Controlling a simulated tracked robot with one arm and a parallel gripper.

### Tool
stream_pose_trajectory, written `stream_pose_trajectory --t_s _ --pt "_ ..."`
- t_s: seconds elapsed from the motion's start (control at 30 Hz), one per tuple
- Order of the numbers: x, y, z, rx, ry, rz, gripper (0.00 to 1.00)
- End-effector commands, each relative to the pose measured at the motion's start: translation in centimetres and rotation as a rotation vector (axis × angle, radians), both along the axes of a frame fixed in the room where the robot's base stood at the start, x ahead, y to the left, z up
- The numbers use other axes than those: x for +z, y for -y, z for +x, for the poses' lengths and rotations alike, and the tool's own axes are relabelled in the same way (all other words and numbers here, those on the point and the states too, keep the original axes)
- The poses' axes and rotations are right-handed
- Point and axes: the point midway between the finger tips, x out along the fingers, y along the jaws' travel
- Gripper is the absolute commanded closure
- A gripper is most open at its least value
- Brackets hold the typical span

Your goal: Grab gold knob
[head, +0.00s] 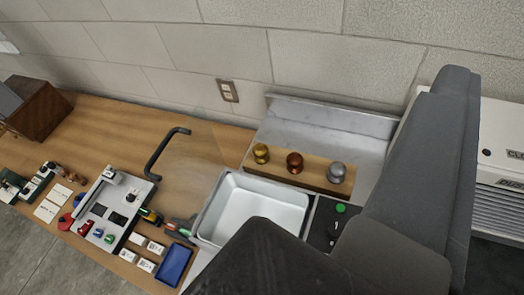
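The gold knob (261,153) stands upright at the left end of a wooden strip (313,176) behind the white basin. A copper-brown knob (295,162) stands in the middle of the strip and a silver knob (336,173) at its right end. Nothing covers the gold knob. My dark arm fills the lower middle and right of the head view, in front of the basin and to the right of the knobs. I cannot make out my gripper's fingers in this view.
A white basin (258,209) sits in front of the strip. A black bent handle (165,152) stands left of it. A grey tray (108,211) with small parts and a blue tray (173,265) lie on the wooden bench (190,170). A block wall (180,60) closes the back.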

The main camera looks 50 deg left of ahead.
Motion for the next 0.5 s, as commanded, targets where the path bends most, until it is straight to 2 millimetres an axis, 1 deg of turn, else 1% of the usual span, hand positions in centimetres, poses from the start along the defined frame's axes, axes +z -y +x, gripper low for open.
stream_pose_trajectory --t_s 0.07,0.17,0.2,0.27,0.3,0.37,0.4,0.47,0.5 --pt "-1.6 -1.1 1.8 0.019 -0.018 0.000 0.41" --pt "-4.9 -3.8 5.1 0.061 -0.049 0.000 0.41" --pt "-6.7 -5.2 6.5 0.082 -0.062 -0.002 0.41" --pt "-10.0 -7.6 8.7 0.115 -0.088 -0.004 0.41" --pt "-12.1 -9.2 9.9 0.139 -0.102 -0.006 0.41" --pt "-15.5 -11.7 11.4 0.175 -0.125 -0.009 0.41" --pt "-17.8 -13.4 12.2 0.198 -0.139 -0.012 0.41" --pt "-21.1 -16.0 13.1 0.234 -0.156 -0.016 0.41" --pt "-23.6 -17.7 13.4 0.256 -0.174 -0.020 0.41"
